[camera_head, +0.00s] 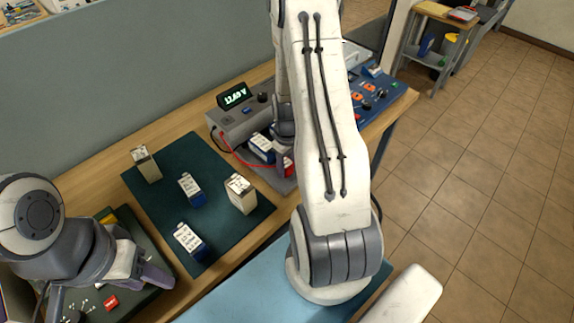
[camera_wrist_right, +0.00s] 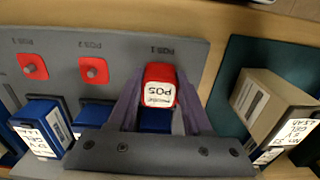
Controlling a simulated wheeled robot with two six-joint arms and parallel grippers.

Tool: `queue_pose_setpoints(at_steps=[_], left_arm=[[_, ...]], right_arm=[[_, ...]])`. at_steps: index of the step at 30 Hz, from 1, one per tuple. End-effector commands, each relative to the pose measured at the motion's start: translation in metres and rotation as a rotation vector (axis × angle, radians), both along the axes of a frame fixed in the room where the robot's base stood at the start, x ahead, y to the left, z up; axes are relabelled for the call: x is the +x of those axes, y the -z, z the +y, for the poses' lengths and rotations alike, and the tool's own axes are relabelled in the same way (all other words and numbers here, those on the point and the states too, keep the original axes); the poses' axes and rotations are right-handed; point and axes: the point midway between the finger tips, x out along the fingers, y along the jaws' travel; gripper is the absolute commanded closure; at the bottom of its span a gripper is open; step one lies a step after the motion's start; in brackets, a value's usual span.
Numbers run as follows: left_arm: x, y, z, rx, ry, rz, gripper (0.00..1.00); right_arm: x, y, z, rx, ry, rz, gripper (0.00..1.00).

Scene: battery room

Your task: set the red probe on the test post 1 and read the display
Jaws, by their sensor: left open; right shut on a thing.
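My right gripper (camera_head: 287,160) is at the grey test station (camera_head: 240,122), partly hidden behind my right arm. In the right wrist view this gripper (camera_wrist_right: 158,100) is shut on the red probe (camera_wrist_right: 158,84), whose label faces the camera. The probe is at the POS 1 marking (camera_wrist_right: 162,50); test post 1 is hidden, so contact cannot be seen. A blue battery (camera_wrist_right: 155,120) shows just below the probe. The lit display (camera_head: 235,95) reads about 13.6 V; its last digit is hard to read. My left gripper (camera_head: 110,285) is open at lower left.
Red squares with grey studs at POS 2 (camera_wrist_right: 94,70) and POS 3 (camera_wrist_right: 32,66) sit beside it. Blue and beige batteries stand on the green mat (camera_head: 160,200). A blue panel (camera_head: 385,97) lies right of the station. A red lead (camera_head: 235,155) runs from it.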

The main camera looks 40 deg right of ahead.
Motion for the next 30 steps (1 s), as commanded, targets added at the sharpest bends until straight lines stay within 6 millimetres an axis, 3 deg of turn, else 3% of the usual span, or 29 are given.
queue_pose_setpoints(at_steps=[1,2,14,30], left_arm=[[0.000,0.002,0.000,0.000,0.000,0.000,0.50],[0.000,0.001,0.000,0.000,0.000,0.000,0.50],[0.000,-0.003,0.000,0.000,0.000,0.000,0.50],[0.000,-0.039,0.000,0.000,0.000,0.000,0.50]], right_arm=[[0.000,0.002,0.000,0.000,0.000,0.000,1.00],[0.000,0.001,0.000,0.000,0.000,0.000,0.39],[0.000,-0.003,0.000,0.000,0.000,0.000,0.38],[0.000,-0.046,0.000,-0.001,0.000,-0.001,0.38]])
